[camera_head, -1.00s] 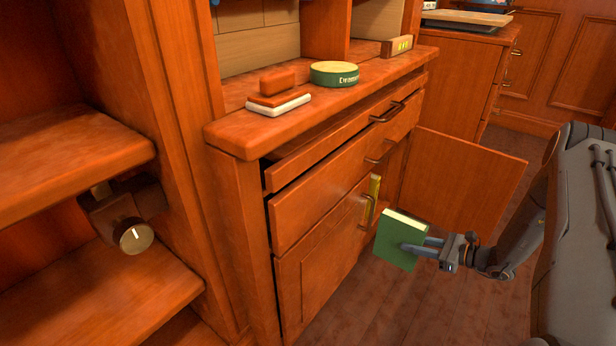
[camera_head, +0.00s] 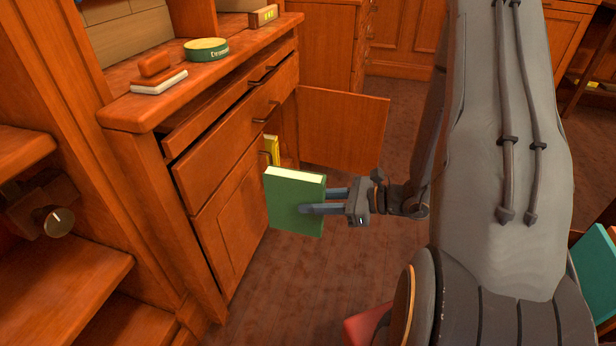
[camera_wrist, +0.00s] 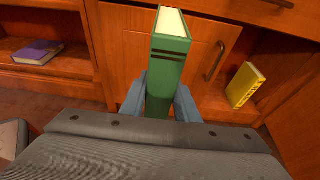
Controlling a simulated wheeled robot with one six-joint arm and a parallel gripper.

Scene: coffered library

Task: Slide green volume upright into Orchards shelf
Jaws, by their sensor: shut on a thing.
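The green volume (camera_head: 292,200) is held upright above the floor, in front of the cabinet's lower doors. It also shows in the wrist view (camera_wrist: 168,70), with its spine towards the camera. My gripper (camera_head: 325,201) is shut on it, one finger on each side. In the wrist view the blue fingers (camera_wrist: 160,100) press the book's lower part. I cannot tell which shelf is the Orchards shelf; no such label is readable.
A yellow book (camera_wrist: 245,85) stands leaning in the cabinet's open compartment, beside the open door (camera_head: 342,130). A purple book (camera_wrist: 38,52) lies on a low shelf at left. Drawers (camera_head: 240,115) above are partly pulled out. A round tin (camera_head: 206,49) sits on the counter.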

